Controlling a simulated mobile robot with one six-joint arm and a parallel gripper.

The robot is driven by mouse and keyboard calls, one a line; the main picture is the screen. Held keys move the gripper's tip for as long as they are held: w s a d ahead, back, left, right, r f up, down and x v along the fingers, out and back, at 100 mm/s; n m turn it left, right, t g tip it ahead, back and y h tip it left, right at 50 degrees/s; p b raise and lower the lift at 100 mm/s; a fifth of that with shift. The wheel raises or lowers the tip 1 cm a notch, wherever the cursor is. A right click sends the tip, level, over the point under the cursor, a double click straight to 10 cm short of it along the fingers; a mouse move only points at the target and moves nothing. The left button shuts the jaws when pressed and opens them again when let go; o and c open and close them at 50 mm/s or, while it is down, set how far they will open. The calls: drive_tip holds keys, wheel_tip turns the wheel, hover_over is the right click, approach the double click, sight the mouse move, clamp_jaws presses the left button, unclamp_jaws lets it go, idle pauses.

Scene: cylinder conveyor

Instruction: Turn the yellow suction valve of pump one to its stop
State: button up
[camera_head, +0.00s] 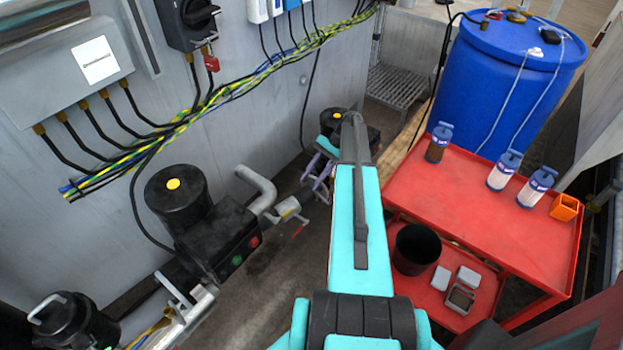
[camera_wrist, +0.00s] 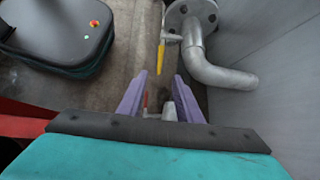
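A yellow valve handle (camera_wrist: 161,58) hangs beside a grey pipe flange (camera_wrist: 192,16) in the wrist view, just beyond my fingertips and apart from them. My gripper (camera_wrist: 160,76) is open, its two purple fingers spread with nothing held. A red handle (camera_wrist: 146,101) and grey valve body (camera_wrist: 169,111) show between the fingers, lower down. In the head view my gripper (camera_head: 320,172) is partly hidden by my arm, right of the grey elbow pipe (camera_head: 259,184). A red valve handle (camera_head: 301,229) shows there; I cannot make out the yellow handle beside the gripper.
A black pump (camera_head: 215,235) stands left along the grey wall (camera_head: 225,110), with cables above. A red cart (camera_head: 480,215) carries bottles, and a blue drum (camera_head: 515,80) stands behind it. In the wrist view, a black case-like object (camera_wrist: 58,30) lies upper left.

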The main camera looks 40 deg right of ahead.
drive_tip(key=c, duration=0.6)
drive_tip(key=shift+w, duration=0.2)
clamp_jaws()
drive_tip(key=s+d+r+n+t+h+b, duration=0.1)
drive_tip(key=s+d+r+n+h+b, duration=0.1)
drive_tip(key=s+d+n+b, duration=0.2)
drive_tip(key=s+d+r+n+t+h+b, duration=0.1)
drive_tip(key=s+d+r+n+h+b, duration=0.2)
drive_tip(key=s+n+b, duration=0.3)
drive_tip(key=s+d+n, duration=0.1)
drive_tip(key=s+n, duration=0.1)
drive_tip(key=n, duration=0.2)
